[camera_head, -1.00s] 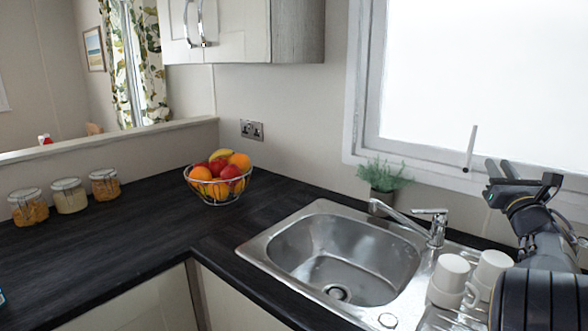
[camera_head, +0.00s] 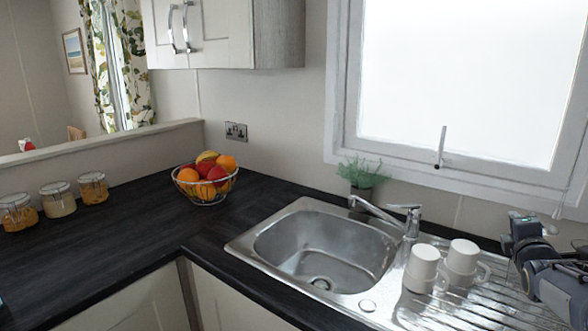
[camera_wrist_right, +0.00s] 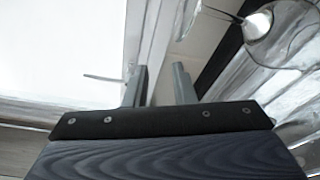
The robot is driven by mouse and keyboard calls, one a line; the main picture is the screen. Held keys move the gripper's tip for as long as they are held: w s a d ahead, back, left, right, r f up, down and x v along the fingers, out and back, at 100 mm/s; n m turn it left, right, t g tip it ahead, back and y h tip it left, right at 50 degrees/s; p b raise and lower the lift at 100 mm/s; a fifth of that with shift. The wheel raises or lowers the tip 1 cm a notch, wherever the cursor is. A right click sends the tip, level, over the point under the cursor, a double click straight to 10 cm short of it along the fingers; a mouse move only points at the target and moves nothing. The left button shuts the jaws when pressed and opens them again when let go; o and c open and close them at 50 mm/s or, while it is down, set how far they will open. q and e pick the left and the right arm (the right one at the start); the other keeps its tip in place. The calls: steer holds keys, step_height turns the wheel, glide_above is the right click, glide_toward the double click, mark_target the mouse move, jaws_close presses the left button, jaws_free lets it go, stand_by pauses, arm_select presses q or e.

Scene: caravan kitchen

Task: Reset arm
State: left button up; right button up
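My right gripper (camera_head: 528,224) is at the right edge of the head view, above the sink's drainer side and in front of the wall below the window. In the right wrist view its two fingers (camera_wrist_right: 160,86) stand apart with nothing between them. Most of my right arm is cut off by the frame edge. My left gripper is not in view.
Two white mugs (camera_head: 423,268) (camera_head: 465,262) stand upside down on the drainer, left of my right gripper. The sink (camera_head: 320,250) with its tap (camera_head: 410,220), a potted plant (camera_head: 360,174), a fruit bowl (camera_head: 205,192) and jars (camera_head: 57,199) are further left.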

steer(key=s+a+f+m+g+y+p, duration=0.1)
steer(key=s+a+f+m+g+y, duration=0.2)
steer(key=s+a+m, duration=0.3)
steer(key=s+a+f+m+g+y+p, duration=0.2)
steer(key=s+a+m, duration=0.4)
steer(key=s+a, duration=0.9)
steer(key=s+a+f+m+g+y+p, duration=0.2)
steer(key=s+a+f+m+g+y, duration=0.2)
steer(key=s+a, duration=0.6)
steer(key=a+f+m+y, duration=0.1)
steer(key=a+m+y, duration=0.1)
steer(key=shift+s+g+y, duration=0.25)
steer(key=shift+g+y, duration=0.05)
steer(key=shift+g, duration=0.1)
steer(key=shift+a, duration=0.1)
